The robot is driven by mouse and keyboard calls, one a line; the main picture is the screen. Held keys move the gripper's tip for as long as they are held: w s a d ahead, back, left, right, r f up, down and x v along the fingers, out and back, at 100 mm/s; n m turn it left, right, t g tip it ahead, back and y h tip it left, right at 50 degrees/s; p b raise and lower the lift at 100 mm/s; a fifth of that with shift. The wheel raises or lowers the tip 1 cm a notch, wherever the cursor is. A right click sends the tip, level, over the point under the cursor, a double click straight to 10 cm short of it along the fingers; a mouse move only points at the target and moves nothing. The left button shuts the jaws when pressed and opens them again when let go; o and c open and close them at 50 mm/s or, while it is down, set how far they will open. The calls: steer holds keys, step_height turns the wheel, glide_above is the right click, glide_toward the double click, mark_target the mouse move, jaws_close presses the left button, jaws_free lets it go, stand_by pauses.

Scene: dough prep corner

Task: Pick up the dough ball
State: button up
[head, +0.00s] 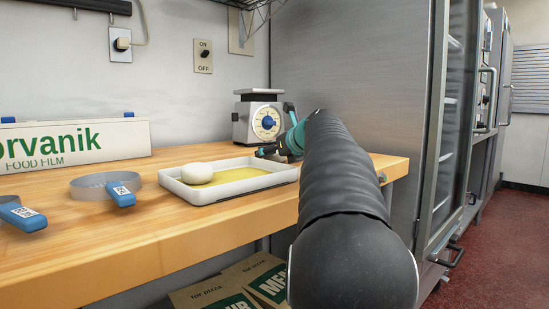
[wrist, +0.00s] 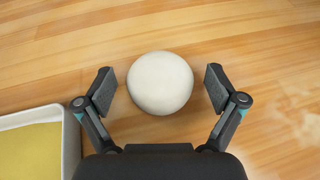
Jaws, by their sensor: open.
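A round, off-white dough ball (wrist: 160,82) lies on bare wood in the wrist view. My gripper (wrist: 160,91) is open, with one finger on each side of this ball and a gap on both sides. I cannot tell how high the fingertips are above the wood. In the head view my gripper (head: 267,151) is by the back right of the tray, and my arm seems to hide that ball. Another pale dough ball (head: 197,173) sits in the left part of the white tray (head: 214,196).
The tray has a yellow floor; its corner is at lower left in the wrist view (wrist: 69,150). A kitchen scale (head: 262,122) stands behind it. A metal ring (head: 90,189), blue-handled tools (head: 121,195) and a food film box (head: 75,142) are to the left on the wooden counter (head: 120,240).

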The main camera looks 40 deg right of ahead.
steer(key=c, duration=1.3)
steer(key=shift+r+p, duration=0.35)
steer(key=shift+r, duration=0.25)
steer(key=r, duration=0.1)
steer(key=r+p, duration=0.1)
steer(key=s+r, duration=0.1)
steer(key=shift+d+r+p, duration=0.25)
steer(key=shift+r+p, duration=0.1)
steer(key=shift+r, duration=0.05)
steer(key=s+d+r+p, duration=0.1)
steer(key=s+d+r, duration=0.2)
steer(key=s+r, duration=0.3)
steer(key=s, duration=0.4)
steer(key=shift+p, duration=0.4)
steer(key=shift+s, duration=0.1)
step_height(320, 180, up, 5)
steer(key=p, duration=0.6)
